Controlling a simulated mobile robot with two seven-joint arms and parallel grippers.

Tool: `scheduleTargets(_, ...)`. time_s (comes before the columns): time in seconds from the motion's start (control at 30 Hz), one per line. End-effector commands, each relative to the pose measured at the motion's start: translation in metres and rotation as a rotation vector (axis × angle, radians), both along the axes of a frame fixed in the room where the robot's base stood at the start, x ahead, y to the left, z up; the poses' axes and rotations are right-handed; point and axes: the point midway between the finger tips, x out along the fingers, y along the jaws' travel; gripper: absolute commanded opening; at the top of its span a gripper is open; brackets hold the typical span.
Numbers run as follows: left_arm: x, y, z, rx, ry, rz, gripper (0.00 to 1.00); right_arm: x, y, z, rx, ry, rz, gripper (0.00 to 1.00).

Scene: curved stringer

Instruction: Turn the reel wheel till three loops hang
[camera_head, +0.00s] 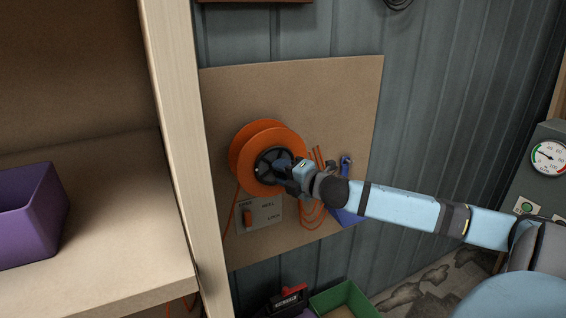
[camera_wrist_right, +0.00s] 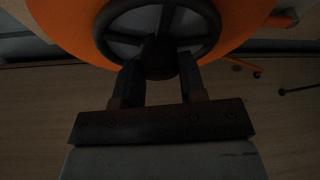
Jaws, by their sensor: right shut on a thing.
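The orange reel (camera_head: 250,140) is mounted on a tan board on the wall in the head view. Its dark spoked wheel (camera_head: 268,168) faces me, and the wheel also shows at the top of the right wrist view (camera_wrist_right: 205,30). My right gripper (camera_head: 287,172) is at the wheel. In the right wrist view its two fingers (camera_wrist_right: 160,72) are shut on a dark round part of the wheel. Orange cord hangs in loops (camera_head: 312,212) to the right of the reel, partly hidden behind my gripper; I cannot count them. My left gripper is not in view.
A blue piece (camera_head: 347,214) is at the board's right. A wooden post (camera_head: 178,130) and a shelf with a purple bin (camera_head: 35,215) stand left. A green bin (camera_head: 345,300) is below.

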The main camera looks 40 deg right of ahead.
Motion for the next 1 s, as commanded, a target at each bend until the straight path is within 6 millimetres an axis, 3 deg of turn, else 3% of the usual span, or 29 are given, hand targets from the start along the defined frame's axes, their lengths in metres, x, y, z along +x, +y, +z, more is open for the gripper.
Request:
scheduleTargets(0.03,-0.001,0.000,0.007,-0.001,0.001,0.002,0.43,0.001,-0.001,0.007,-0.039,0.006,-0.001,0.14)
scheduleTargets(0.4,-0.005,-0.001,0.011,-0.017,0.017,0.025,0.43,0.001,-0.001,0.006,-0.221,0.062,-0.002,0.14)
scheduleTargets(1.0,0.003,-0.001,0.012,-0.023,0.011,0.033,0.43,0.002,-0.001,0.005,-0.265,0.076,-0.004,0.14)
